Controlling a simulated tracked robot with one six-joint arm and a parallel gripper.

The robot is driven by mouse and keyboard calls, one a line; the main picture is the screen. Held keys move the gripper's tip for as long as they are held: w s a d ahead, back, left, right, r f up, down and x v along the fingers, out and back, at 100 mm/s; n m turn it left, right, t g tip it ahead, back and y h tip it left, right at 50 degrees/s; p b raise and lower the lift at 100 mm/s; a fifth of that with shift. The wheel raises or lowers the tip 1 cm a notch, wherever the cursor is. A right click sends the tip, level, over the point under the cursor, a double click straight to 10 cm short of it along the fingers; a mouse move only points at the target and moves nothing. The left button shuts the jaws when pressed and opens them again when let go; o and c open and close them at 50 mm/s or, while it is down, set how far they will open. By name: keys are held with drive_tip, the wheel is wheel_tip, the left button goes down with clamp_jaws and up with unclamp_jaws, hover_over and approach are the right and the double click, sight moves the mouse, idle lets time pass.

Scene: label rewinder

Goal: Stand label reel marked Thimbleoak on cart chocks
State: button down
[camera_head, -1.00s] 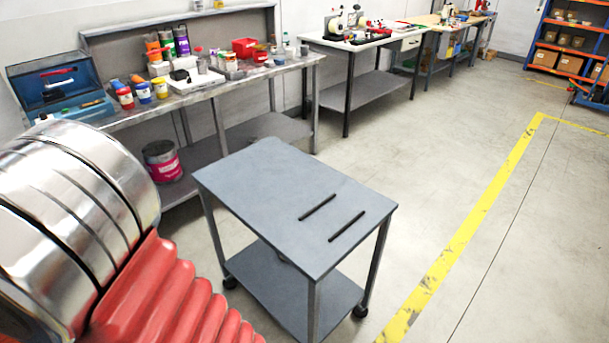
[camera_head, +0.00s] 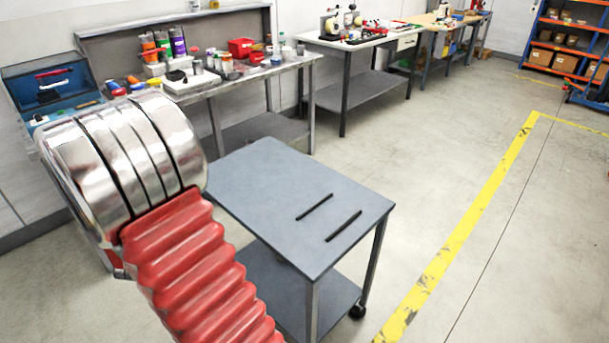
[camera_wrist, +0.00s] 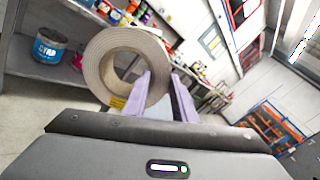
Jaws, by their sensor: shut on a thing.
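In the wrist view my gripper (camera_wrist: 161,80) is shut on the wall of a pale beige label reel (camera_wrist: 124,36). One light purple finger lies across the reel's open core and the other lies outside its rim. A small yellow patch shows low on the reel; no name can be read. In the head view the grey cart (camera_head: 265,185) stands with two black chocks (camera_head: 314,207) (camera_head: 344,225) lying parallel on its bare top. The gripper and reel are not visible in the head view. My arm stands in front of the cart's left side.
A white-topped bench (camera_head: 375,38) stands farther back. Open floor lies right of the cart, crossed by a yellow line (camera_head: 460,225).

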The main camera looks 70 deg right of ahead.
drive_tip(key=s+d+f+m+g, duration=0.1)
drive_tip(key=s+d+g, duration=0.4)
drive_tip(key=s, duration=0.8)
drive_tip(key=s+d+f+m+g, duration=0.1)
drive_tip(key=s+d+m+g, duration=0.2)
drive_tip(key=s+d, duration=0.7)
drive_tip(key=s+d+f+m+g, duration=0.1)
drive_tip(key=s+d+m+g, duration=0.2)
drive_tip(key=s+d+g, duration=0.4)
drive_tip(key=s+g, duration=0.1)
drive_tip(key=s, duration=0.7)
drive_tip(key=shift+s+d+f+h, duration=0.2)
drive_tip(key=shift+s+f+h, duration=0.1)
drive_tip(key=shift+s+f, duration=0.05)
drive_tip(key=shift+f, duration=0.2)
wheel_tip(320, 180, down, 9)
drive_tip(key=shift+f, duration=0.15)
